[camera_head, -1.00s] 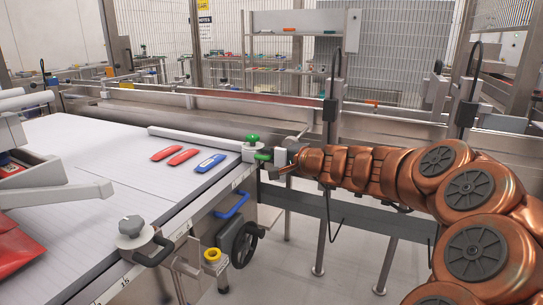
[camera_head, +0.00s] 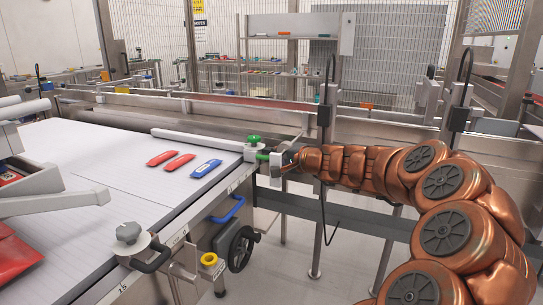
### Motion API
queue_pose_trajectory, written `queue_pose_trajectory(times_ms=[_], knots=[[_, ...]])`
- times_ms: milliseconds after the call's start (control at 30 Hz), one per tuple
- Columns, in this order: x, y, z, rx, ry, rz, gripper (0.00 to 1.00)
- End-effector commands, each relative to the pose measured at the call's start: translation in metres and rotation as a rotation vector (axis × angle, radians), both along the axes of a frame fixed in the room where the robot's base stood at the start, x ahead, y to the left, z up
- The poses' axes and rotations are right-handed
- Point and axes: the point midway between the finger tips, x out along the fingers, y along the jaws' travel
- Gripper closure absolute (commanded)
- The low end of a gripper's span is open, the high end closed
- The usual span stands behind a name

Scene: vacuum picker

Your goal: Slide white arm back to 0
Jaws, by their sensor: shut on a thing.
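The white arm (camera_head: 195,138) is a long bar lying across the far part of the white table (camera_head: 110,155). Its right end sits at the table's edge under a green knob (camera_head: 254,139). A green handle (camera_head: 262,156) sticks out from that end. My gripper (camera_head: 273,160) is at this handle, outside the table's right edge, and is shut on it. The fingertips are small and partly hidden. A number scale (camera_head: 240,177) runs along the table edge; its numbers near the white arm are too small to read.
Two red packets (camera_head: 178,161) and a blue packet (camera_head: 206,168) lie on the table before the white arm. A grey knob (camera_head: 129,230) with a black handle, a blue handle (camera_head: 228,210) and a black handwheel (camera_head: 242,249) line the near edge. A metal rail stands behind.

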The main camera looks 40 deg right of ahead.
Motion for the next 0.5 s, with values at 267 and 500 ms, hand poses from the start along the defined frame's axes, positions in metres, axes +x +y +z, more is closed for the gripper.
queue_pose_trajectory(times_ms=[267,500], knots=[[-0.0002,-0.0055,0.0027,0.000,-0.003,-0.014,0.61],[-0.0003,-0.0041,0.0022,0.000,-0.003,-0.011,0.61]])
